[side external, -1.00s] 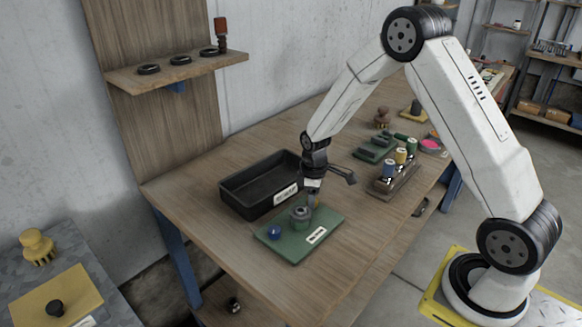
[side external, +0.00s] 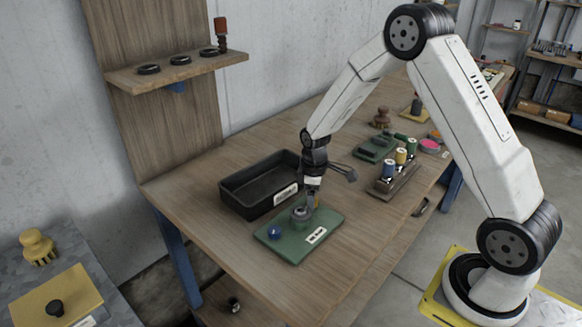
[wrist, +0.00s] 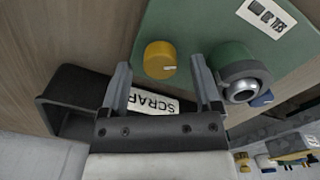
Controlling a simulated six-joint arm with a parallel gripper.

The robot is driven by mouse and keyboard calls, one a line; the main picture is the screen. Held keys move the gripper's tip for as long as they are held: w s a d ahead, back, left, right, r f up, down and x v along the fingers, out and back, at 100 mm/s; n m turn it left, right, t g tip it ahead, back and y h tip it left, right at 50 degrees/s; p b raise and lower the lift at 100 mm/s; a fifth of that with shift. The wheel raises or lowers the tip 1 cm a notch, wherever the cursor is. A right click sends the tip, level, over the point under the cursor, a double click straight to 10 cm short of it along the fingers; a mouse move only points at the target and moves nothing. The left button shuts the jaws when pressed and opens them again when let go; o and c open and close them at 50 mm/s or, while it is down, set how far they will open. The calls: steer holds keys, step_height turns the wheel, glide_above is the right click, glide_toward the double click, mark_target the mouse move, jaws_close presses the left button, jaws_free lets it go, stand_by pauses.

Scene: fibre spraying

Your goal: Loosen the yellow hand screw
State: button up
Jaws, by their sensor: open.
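The yellow hand screw (wrist: 160,60) stands on a green plate (wrist: 215,25) and shows as a round knob with a pale mark in the wrist view. In the side view the plate (side external: 292,250) lies on the bench, and the screw is mostly hidden by my gripper (side external: 313,197). My gripper (wrist: 160,70) is open, with its fingers apart on either side of the screw as seen from the wrist; I see no clear contact. Beside the screw are a green round part with a metal ring (wrist: 240,90) and a blue knob (side external: 274,232).
A black bin (side external: 250,201) stands just behind the plate; its label reads SCRAP in the wrist view (wrist: 155,103). A rack of spools (side external: 393,182) and green blocks (side external: 376,148) are farther right. The bench's front right is clear.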

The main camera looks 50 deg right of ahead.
steer(key=shift+r, duration=3.6)
steer(key=shift+a, duration=0.1)
steer(key=s+a+r+m+t, duration=0.1)
steer(key=s+a+m, duration=0.2)
steer(key=s, duration=0.4)
steer(key=s+a+r+m+t, duration=0.1)
steer(key=s+a+m, duration=0.2)
steer(key=s+a, duration=0.3)
steer(key=shift+s+r+t, duration=0.3)
steer(key=shift+s+r, duration=0.05)
steer(key=shift+s, duration=0.6)
